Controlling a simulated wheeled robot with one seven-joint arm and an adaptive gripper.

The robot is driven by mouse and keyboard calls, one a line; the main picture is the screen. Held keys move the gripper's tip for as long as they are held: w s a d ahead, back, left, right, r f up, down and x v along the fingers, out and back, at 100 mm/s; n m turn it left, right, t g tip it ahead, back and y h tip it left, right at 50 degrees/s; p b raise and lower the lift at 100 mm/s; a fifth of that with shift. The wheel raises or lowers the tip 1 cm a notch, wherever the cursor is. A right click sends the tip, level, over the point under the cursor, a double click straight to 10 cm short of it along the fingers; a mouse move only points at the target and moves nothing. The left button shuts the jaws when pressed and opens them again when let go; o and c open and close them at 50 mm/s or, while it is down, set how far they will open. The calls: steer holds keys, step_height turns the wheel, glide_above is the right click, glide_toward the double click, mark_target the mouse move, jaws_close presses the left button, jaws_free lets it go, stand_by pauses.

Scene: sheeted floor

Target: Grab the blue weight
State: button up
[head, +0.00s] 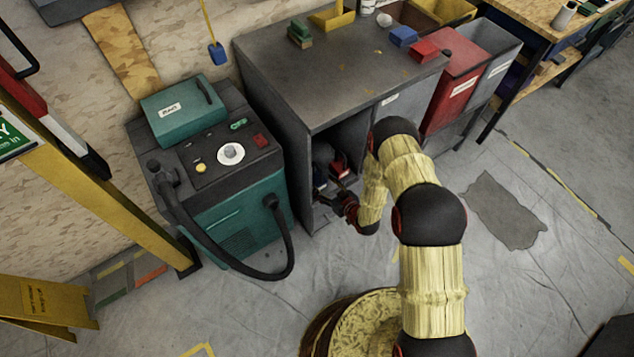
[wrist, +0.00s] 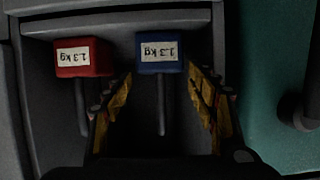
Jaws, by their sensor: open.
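The blue weight (wrist: 160,53) is a block with a white "1.3 kg" label, upside down in the wrist view, and a thin grey bar running from it toward me. It sits inside a dark cabinet compartment. My gripper (wrist: 161,80) is open, one finger on each side of the bar, with the fingertips close to the blue block. I cannot tell whether they touch it. In the head view my gripper (head: 345,203) is at the cabinet's open front, and the blue weight (head: 320,184) shows small and partly hidden inside.
A red weight (wrist: 84,58), also marked 1.3 kg, stands left of the blue one, near my left finger. The grey cabinet (head: 335,65) has walls around the opening. A teal machine (head: 238,226) with a black hose stands beside it. Floor to the right is mostly clear.

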mark_target(317, 177)
steer(key=b+x, duration=0.2)
steer(key=x, duration=0.3)
steer(key=shift+s+f, duration=0.1)
steer(key=shift+w+a, duration=0.15)
steer(key=shift+w, duration=0.15)
steer(key=shift+c, duration=0.4)
jaws_close()
steer(key=shift+w, duration=0.1)
